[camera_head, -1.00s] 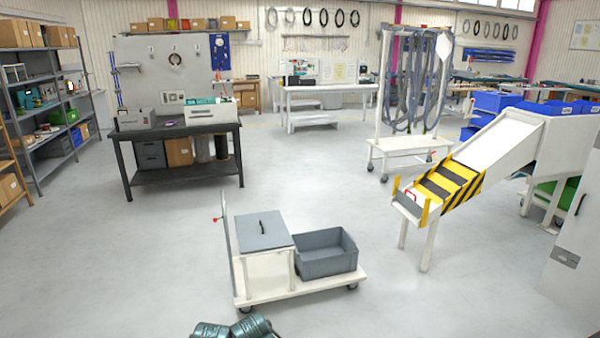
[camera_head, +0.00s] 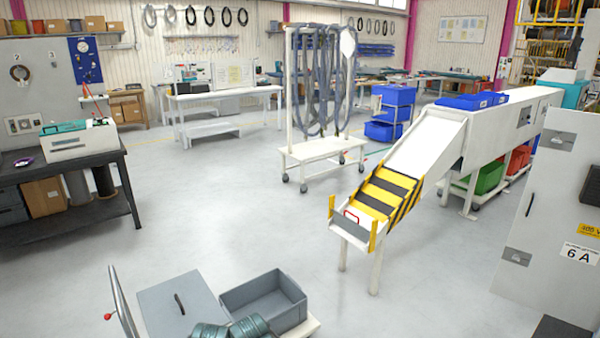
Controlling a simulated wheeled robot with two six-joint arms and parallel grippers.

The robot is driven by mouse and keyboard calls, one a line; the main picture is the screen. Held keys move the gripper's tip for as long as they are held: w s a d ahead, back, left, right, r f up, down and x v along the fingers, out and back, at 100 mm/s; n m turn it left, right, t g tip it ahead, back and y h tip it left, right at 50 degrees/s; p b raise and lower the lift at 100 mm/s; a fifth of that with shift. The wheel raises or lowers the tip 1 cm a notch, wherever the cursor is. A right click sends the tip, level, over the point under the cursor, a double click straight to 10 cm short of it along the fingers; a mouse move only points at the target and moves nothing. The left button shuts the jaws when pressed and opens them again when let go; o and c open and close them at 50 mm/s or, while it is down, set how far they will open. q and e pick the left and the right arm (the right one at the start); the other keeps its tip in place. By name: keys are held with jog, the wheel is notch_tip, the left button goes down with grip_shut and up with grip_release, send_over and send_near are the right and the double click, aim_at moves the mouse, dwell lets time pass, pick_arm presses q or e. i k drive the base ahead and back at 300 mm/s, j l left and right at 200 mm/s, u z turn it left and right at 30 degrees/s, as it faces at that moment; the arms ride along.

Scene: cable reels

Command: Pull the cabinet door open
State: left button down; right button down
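A tall white cabinet (camera_head: 545,215) stands at the right edge of the head view, cut off by the frame. Its face toward me carries a slim dark upright handle (camera_head: 529,204), a grey metal fitting (camera_head: 558,140) near the top and another fitting (camera_head: 516,257) low down. A "6 A" label (camera_head: 578,253) and a yellow label (camera_head: 590,231) are at its right. The door looks shut, though its edges are hard to make out. Neither of my grippers shows. Only teal parts of my own arm show at the bottom, well left of the cabinet and apart from it.
A white chute (camera_head: 425,142) with a yellow-black striped end stands just left of the cabinet. A low cart with a grey bin (camera_head: 264,304) and a grey lidded box (camera_head: 181,306) is close in front. The floor (camera_head: 420,290) between cart and cabinet is clear.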

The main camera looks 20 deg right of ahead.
aim_at(555, 236)
jog(key=i+l+z, duration=0.2)
jog(key=z, duration=0.25)
jog(key=i+z, duration=0.85)
jog(key=i+j+z, duration=0.2)
jog(key=z, duration=0.25)
jog(key=i+z, duration=0.45)
jog(key=i+j+z, duration=0.1)
jog(key=i+z, duration=0.4)
jog(key=i, duration=0.2)
jog(key=i+j+z, duration=0.65)
jog(key=i, duration=0.25)
